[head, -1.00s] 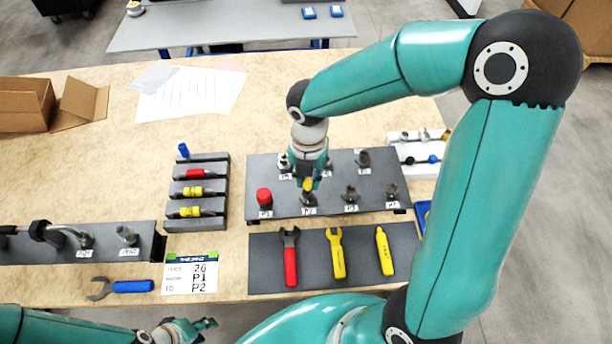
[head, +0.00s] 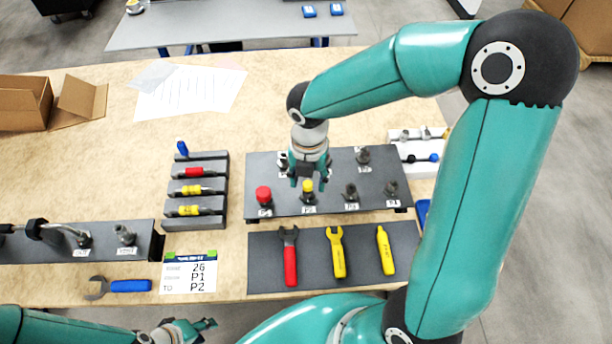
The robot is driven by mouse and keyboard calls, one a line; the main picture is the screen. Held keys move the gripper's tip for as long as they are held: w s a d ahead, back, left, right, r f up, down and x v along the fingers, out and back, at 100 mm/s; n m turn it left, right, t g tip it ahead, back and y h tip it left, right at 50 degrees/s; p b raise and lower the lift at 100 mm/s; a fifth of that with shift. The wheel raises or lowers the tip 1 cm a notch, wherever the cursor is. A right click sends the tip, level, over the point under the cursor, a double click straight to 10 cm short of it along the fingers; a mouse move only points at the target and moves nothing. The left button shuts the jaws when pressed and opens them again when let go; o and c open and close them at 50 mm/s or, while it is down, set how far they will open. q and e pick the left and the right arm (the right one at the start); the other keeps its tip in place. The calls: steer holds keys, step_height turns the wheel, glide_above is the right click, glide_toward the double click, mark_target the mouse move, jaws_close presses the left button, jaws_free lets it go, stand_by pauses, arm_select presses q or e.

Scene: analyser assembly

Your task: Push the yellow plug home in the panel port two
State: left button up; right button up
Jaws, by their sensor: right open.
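The yellow plug (head: 308,186) stands upright on port P2 of the dark panel (head: 330,207), in the front row. How deep it sits cannot be told. My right gripper (head: 309,183) is open, just above and behind the yellow plug, with its fingers apart on either side of the plug's top. My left gripper (head: 205,324) is low at the bottom edge of the head view, away from the panel; its fingers look apart. The label at P2 (head: 308,210) is readable below the plug.
A red plug (head: 264,194) stands on P1, just left of the yellow one. Bare ports (head: 351,193) stand to the right and behind. A dark mat (head: 262,278) with a red wrench and yellow tools lies in front. A rack (head: 224,222) stands left.

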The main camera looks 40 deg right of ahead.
steer(key=shift+r, duration=0.15)
step_height(320, 180, up, 12)
steer(key=shift+f, duration=0.2)
stand_by(0.5)
